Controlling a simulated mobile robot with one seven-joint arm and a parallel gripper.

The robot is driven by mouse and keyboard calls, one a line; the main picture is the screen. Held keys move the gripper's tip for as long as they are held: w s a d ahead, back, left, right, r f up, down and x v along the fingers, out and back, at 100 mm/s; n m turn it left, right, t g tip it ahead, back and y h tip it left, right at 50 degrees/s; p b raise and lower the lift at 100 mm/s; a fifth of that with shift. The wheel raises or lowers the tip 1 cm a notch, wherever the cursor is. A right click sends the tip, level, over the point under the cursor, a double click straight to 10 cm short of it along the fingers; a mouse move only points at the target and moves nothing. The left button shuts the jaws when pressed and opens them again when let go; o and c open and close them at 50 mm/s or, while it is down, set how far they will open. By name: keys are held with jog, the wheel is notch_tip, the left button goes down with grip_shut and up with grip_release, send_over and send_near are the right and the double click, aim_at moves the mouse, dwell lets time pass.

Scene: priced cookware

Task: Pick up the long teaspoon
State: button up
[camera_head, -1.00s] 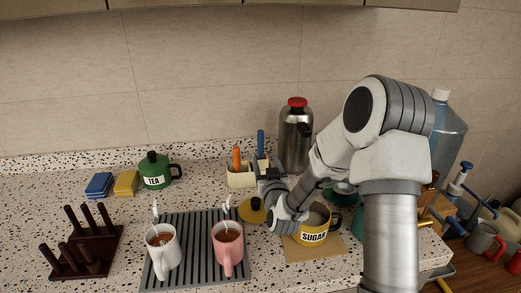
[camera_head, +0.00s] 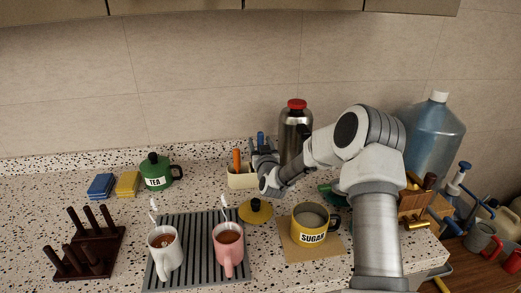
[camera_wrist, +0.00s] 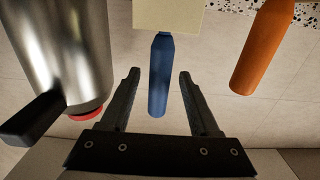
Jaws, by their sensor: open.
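A cream holder (camera_head: 242,182) stands by the back wall with an orange handle (camera_head: 237,159) and a blue handle (camera_head: 260,137) upright in it. Which of them is the long teaspoon I cannot tell; any spoon bowls are hidden. My gripper (camera_head: 262,152) is at the holder's right side. In the wrist view, my open gripper (camera_wrist: 158,76) has the blue handle (camera_wrist: 160,75) between its fingers, with gaps on both sides. The orange handle (camera_wrist: 264,45) is outside the fingers, to the right. The holder (camera_wrist: 168,15) shows at the top edge.
A steel flask (camera_head: 295,138) with a red top stands close right of the holder; it is also close in the wrist view (camera_wrist: 75,50). In front are a yellow lid (camera_head: 256,212), a yellow SUGAR mug (camera_head: 312,226), and white (camera_head: 164,252) and pink (camera_head: 228,248) mugs on a ribbed mat.

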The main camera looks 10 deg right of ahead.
jog(key=shift+w, duration=1.4)
grip_shut()
